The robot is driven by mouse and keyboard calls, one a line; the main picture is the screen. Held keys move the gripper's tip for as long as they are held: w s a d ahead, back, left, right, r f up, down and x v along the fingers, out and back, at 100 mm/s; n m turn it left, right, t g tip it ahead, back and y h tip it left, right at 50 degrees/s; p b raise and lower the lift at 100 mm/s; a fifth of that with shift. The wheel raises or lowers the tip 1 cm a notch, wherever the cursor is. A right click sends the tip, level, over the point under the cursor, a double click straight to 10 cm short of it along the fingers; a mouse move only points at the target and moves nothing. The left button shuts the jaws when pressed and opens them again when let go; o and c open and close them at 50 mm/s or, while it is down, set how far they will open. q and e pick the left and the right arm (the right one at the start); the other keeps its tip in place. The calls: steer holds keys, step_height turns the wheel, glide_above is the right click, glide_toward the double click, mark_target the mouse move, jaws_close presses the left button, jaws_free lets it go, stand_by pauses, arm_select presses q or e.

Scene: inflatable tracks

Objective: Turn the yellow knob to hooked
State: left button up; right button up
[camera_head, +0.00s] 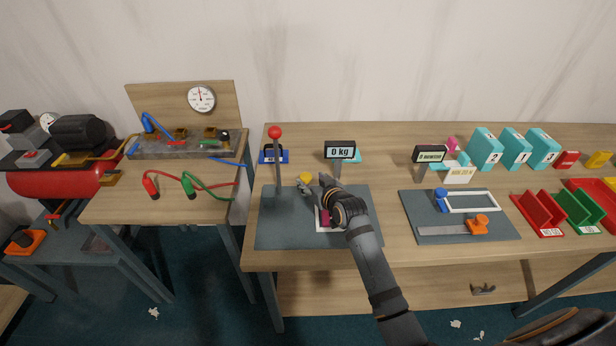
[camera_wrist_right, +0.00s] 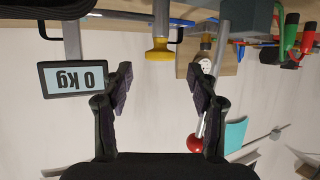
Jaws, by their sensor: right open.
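The yellow knob (camera_head: 305,178) stands on the grey board (camera_head: 270,225) near the red-topped lever (camera_head: 276,150). It also shows in the upside-down right wrist view as a yellow knob (camera_wrist_right: 160,50) with a round flange. My right gripper (camera_head: 314,186) is just beside the knob in the head view, and its arm comes in from the lower right. In the wrist view my right gripper (camera_wrist_right: 160,80) is open and empty, and the knob appears between and beyond its fingertips, apart from them. I cannot read the knob's setting. My left gripper is not in view.
A "0 kg" display (camera_head: 340,150) stands behind the board; it also shows in the wrist view (camera_wrist_right: 73,78). The lever's red ball (camera_wrist_right: 195,143) is near the right finger there. Another board (camera_head: 460,231) with blue and orange handles lies to the right.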

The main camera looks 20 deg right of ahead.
mark_target(306, 176)
steer(key=shift+x, duration=1.8)
steer(key=shift+c, duration=0.5)
jaws_close()
